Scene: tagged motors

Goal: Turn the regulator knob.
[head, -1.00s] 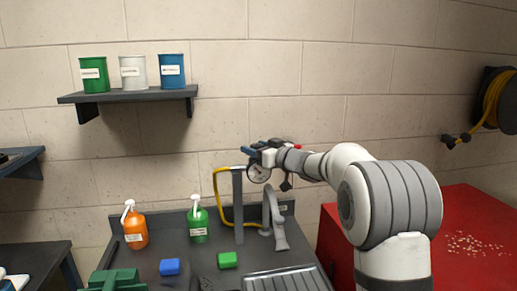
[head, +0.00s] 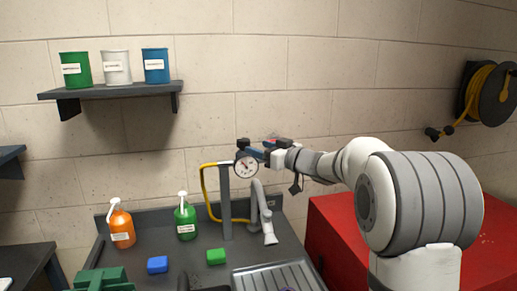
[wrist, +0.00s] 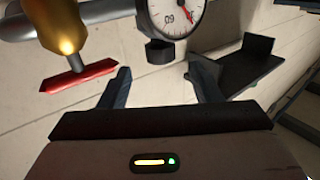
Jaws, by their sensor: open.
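A red T-shaped bar handle (wrist: 80,76) sits on a brass valve body (wrist: 66,28) at the upper left of the wrist view. A round white pressure gauge (wrist: 170,14) is to its right, with a small black hexagonal part (wrist: 160,52) below it. I cannot tell for sure which part is the regulator knob; the red handle looks most like it. My gripper (wrist: 161,75) is open and empty, its fingers apart; the red handle lies left of the left finger. In the head view the gauge (head: 247,167) tops a grey post, my gripper (head: 249,148) just above it.
A sink bench with a tap (head: 262,210), green bottle (head: 185,218), orange bottle (head: 121,226) and yellow hose (head: 206,195) lies below. A shelf (head: 115,90) with three cans hangs left. A red cabinet (head: 340,225) stands right, under a hose reel (head: 487,95).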

